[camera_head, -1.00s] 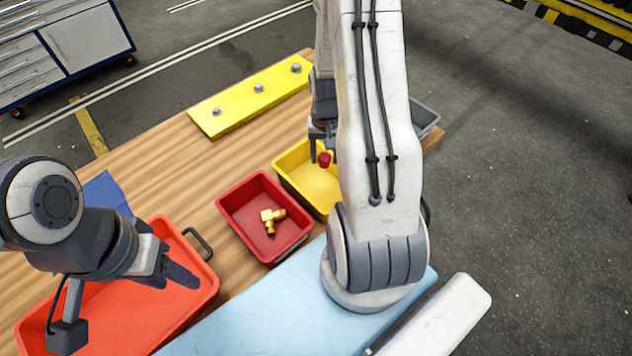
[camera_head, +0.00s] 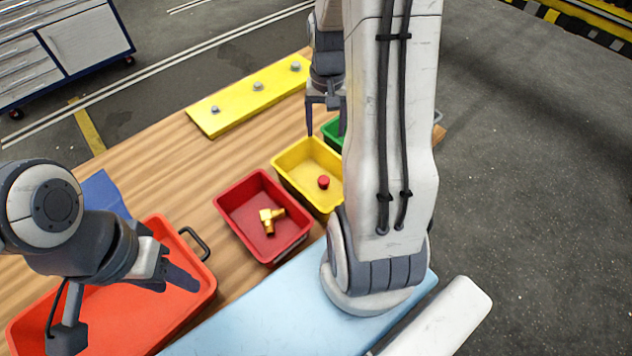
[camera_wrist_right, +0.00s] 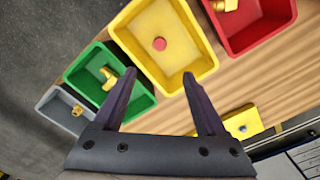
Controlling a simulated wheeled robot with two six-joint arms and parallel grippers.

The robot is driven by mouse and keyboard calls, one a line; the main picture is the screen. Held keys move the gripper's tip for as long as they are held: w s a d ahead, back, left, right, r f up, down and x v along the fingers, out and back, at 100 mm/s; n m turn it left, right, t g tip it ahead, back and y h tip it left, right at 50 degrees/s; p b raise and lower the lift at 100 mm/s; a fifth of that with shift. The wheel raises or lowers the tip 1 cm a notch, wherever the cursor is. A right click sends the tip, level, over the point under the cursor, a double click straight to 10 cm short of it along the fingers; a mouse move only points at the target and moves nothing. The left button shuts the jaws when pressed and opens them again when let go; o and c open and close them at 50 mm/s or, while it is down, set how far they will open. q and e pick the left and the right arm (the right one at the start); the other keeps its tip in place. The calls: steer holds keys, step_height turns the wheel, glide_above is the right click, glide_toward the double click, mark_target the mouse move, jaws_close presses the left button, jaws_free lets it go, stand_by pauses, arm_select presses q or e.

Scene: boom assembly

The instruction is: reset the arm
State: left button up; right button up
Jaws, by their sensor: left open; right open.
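My right gripper (camera_head: 325,112) is open and empty, raised above the far side of the yellow bin (camera_head: 284,176). In the right wrist view its two fingers (camera_wrist_right: 157,85) are spread apart, with bins below. A red cap-like part (camera_head: 323,182) lies in the yellow bin and also shows in the right wrist view (camera_wrist_right: 159,44). My left gripper (camera_head: 180,268) is open and empty over the large orange-red tray (camera_head: 197,295) at the left. My right arm hides part of the table behind it.
A red bin (camera_head: 228,207) holds a brass fitting (camera_head: 269,219). A green bin (camera_wrist_right: 74,77) and a grey bin (camera_wrist_right: 50,101) hold brass parts. A yellow plate (camera_head: 235,110) with several studs lies at the back. Bare wood (camera_head: 165,165) lies left of the bins.

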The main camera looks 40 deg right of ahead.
steer(key=shift+r, duration=0.65)
steer(key=s+a+n+b, duration=0.2)
steer(key=a+n+b, duration=0.35)
steer(key=a, duration=1.35)
steer(key=s+a+n+y+b, duration=0.1)
steer(key=s+a+n, duration=0.8)
steer(key=s, duration=0.5)
steer(key=a, duration=0.2)
steer(key=shift+a+f+b, duration=0.35)
steer(key=shift+a, duration=0.05)
